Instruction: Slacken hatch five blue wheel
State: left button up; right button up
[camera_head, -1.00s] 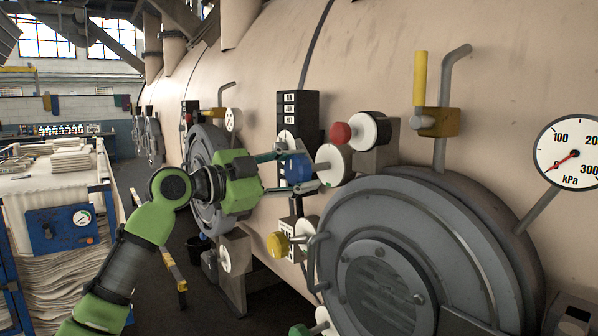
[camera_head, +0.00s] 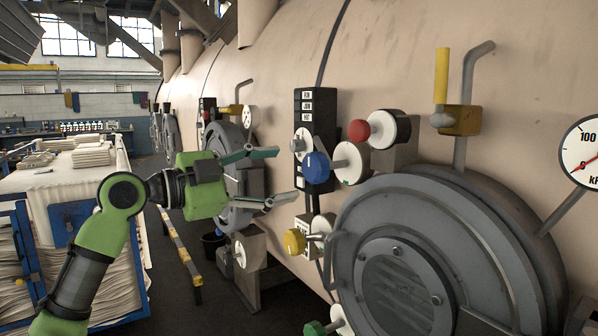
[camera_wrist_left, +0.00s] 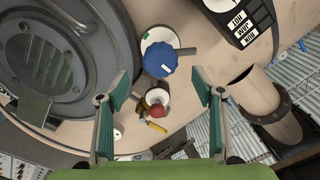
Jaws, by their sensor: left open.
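The blue wheel (camera_head: 317,168) stands out on a short stem from a white disc (camera_head: 352,163) on the beige vessel wall, above and left of the big grey hatch (camera_head: 430,260). My left gripper (camera_head: 276,176) is open and empty to the left of the blue wheel, its fingers pointing toward it and apart from it. In the left wrist view the blue wheel (camera_wrist_left: 160,60) shows ahead, between and beyond the open fingertips (camera_wrist_left: 164,84). The right gripper is not in view.
A red knob (camera_head: 359,130) and a yellow knob (camera_head: 294,241) sit near the blue wheel, with a green knob (camera_head: 314,328) lower down. A black label panel (camera_head: 316,112) is just above. A cloth-laden cart (camera_head: 75,190) stands at the left.

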pick_arm(q)
jog(key=shift+v, duration=1.25)
